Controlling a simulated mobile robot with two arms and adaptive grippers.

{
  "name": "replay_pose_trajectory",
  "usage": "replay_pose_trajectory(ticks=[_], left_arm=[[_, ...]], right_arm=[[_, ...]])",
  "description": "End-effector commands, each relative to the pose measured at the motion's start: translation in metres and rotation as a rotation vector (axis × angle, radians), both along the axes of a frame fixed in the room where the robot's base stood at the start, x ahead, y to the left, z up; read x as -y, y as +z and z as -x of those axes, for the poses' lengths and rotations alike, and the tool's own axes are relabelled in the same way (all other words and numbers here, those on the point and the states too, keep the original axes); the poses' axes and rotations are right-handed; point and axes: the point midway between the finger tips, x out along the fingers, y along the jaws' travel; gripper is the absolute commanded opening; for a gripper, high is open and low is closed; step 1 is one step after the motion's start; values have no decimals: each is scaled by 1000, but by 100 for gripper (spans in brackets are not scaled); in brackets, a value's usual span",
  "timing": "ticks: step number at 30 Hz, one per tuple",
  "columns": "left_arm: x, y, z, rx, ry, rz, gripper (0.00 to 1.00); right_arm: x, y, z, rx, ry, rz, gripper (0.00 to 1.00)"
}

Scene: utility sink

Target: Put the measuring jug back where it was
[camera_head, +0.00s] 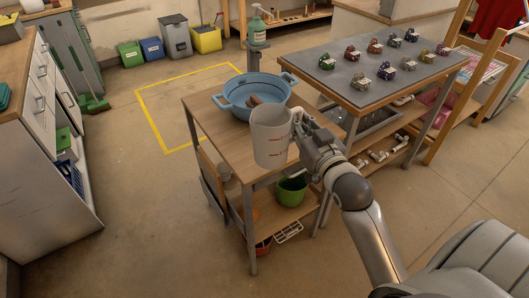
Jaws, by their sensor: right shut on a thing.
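The measuring jug (271,140) is whitish with faint reddish marks and looks upright. My right gripper (304,132) is shut on it at its right side, by the handle. The jug shows in front of the wooden cart top (205,110); I cannot tell whether its base touches the top or hangs above it. It partly overlaps the view of the blue basin (240,111) behind it, which holds brown items. My left gripper is out of view.
A grey-topped workbench (345,75) with several small coloured objects stands to the right. Under the cart top, a green bucket (291,190) sits on a lower shelf. Drawers (38,100) stand at left. Yellow floor tape (150,122) marks open floor behind the cart.

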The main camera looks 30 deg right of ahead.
Motion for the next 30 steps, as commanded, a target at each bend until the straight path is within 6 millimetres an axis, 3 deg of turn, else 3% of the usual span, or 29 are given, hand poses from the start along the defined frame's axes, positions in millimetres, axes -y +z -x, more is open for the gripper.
replay_pose_trajectory(ticks=[15,24,30], left_arm=[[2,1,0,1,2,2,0],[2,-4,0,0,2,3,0],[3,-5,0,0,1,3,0]], right_arm=[[27,-38,-88,1,-2,0,0],[37,-82,-120,0,-2,1,0],[39,-92,-128,1,-1,1,0]])
